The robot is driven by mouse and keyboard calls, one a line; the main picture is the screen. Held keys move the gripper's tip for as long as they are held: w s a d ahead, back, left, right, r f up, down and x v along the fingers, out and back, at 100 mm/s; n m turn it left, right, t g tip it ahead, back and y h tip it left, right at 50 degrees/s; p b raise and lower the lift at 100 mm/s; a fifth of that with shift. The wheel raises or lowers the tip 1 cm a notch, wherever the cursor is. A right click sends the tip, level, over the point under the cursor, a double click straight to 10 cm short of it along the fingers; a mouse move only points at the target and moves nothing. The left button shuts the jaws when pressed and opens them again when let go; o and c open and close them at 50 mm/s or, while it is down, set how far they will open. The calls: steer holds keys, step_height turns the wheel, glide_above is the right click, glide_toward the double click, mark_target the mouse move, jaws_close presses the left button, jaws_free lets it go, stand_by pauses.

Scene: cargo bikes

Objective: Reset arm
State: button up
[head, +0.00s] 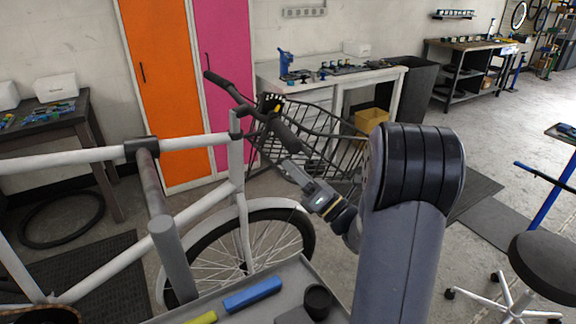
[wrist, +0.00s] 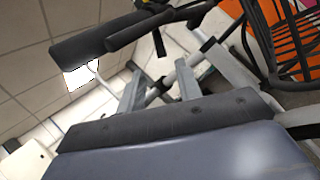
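My gripper (head: 292,170) is at the end of my arm in the head view, close to the black handlebar (head: 284,134) and wire basket (head: 330,150) of a white cargo bike (head: 238,165). It points up and left. In the wrist view two grey fingers stand apart with nothing visible between them, so my gripper (wrist: 158,70) looks open and empty. The handlebar shows beyond the fingers (wrist: 90,45), and part of the basket shows at the upper right (wrist: 285,45). I cannot tell whether the gripper touches the bike.
A grey tray (head: 296,272) in front holds a blue block (head: 252,294) and a black cup (head: 317,300). A workbench (head: 335,82) stands behind the bike. A black stool (head: 545,262) is at the right. Open floor lies between my arm and the stool.

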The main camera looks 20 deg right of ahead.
mark_target(265, 139)
steer(key=p+x, duration=0.3)
steer(key=x, duration=0.8)
steer(key=shift+r, duration=0.1)
steer(key=shift+d+n, duration=0.1)
steer(key=shift+n, duration=0.4)
steer(key=shift+d+f+n+g, duration=0.25)
steer(key=shift+d+n+g, duration=0.05)
steer(key=shift+d+g, duration=0.1)
steer(key=shift+a, duration=0.15)
